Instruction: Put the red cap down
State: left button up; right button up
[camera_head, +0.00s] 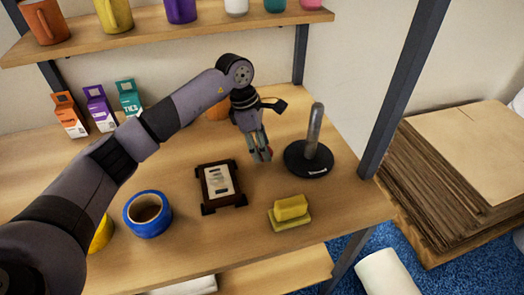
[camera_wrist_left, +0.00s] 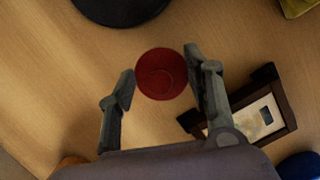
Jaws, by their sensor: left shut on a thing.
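My left gripper (camera_head: 261,154) is shut on the red cap (camera_wrist_left: 162,74), a round disc held between the fingertips in the left wrist view. In the head view only a sliver of red (camera_head: 270,151) shows at the fingers. The cap is over the wooden tabletop (camera_head: 190,258), between a dark framed stand and a black round-based post. I cannot tell whether the cap touches the wood. My right gripper is not in view.
The framed stand (camera_head: 220,187) is left and nearer. Yellow sponges (camera_head: 290,208), blue tape (camera_head: 148,214) and several small cartons (camera_head: 98,108) are on the table. A mug shelf (camera_head: 150,43) is above.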

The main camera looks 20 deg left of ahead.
pick_arm(q)
notch_tip(320, 180, down, 3)
jog(key=shift+r, duration=0.15)
jog(key=shift+f, duration=0.25)
jog(key=o, duration=0.9)
jog(key=shift+r, duration=0.3)
jog(key=b+v, duration=0.2)
jog(key=v, duration=0.9)
jog(key=shift+a+r, duration=0.2)
jog(key=shift+r, duration=0.15)
